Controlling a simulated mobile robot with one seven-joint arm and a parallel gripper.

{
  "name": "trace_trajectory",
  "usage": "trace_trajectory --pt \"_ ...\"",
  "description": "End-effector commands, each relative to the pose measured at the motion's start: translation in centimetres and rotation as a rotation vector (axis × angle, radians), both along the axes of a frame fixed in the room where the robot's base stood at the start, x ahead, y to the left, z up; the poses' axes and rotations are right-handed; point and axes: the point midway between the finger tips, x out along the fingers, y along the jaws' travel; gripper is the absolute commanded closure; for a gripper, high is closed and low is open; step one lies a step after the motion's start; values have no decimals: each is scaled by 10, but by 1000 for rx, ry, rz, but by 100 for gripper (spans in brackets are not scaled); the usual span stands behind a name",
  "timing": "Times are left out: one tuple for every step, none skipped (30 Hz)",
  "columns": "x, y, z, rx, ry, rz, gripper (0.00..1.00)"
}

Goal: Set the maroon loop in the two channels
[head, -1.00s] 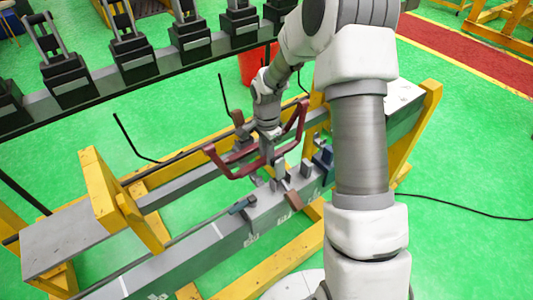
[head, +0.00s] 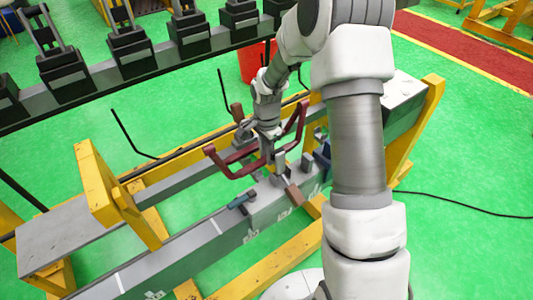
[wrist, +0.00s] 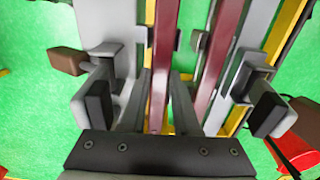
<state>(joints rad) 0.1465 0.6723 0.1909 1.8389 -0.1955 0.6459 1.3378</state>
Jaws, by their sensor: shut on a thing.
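The maroon loop (head: 237,172) is held by my gripper (head: 270,157) above the grey bench in the head view. In the wrist view its two long maroon bars (wrist: 219,65) run roughly parallel, away from the camera. My gripper's dark fingers (wrist: 164,100) are shut on the left bar. The two channels cannot be made out clearly. Light grey walls (wrist: 102,25) flank the bars in the wrist view. I cannot tell whether either bar touches or sits in a channel.
The front grey beam (head: 215,233) carries a blue clamp-like part (head: 243,199) and a brown block (head: 295,195). Yellow frame plates (head: 102,187) stand at the left. A red bin (head: 254,66) is behind. Green floor shows around the bench.

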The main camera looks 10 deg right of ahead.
Motion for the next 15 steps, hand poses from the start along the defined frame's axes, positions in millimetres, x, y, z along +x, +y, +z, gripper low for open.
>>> trace_trajectory --pt "1 0 -1 -1 -1 0 100" --pt "1 0 -2 -1 -1 0 100" --pt "1 0 -3 -1 -1 0 100" --pt "1 0 -4 -1 -1 0 100" --pt "1 0 -5 -1 -1 0 100" --pt "1 0 -7 -1 -1 0 100" --pt "1 0 -8 -1 -1 0 100" --pt "1 0 -10 -1 -1 0 100" --pt "0 0 -11 -1 -1 0 100" --pt "0 0 -13 -1 -1 -1 100" --pt "0 0 -14 -1 -1 -1 100" --pt "1 0 -15 -1 -1 -1 100" --pt "1 0 -16 0 -1 -1 100" --pt "0 0 -17 0 -1 -1 100" --pt "1 0 -18 0 -1 -1 100"
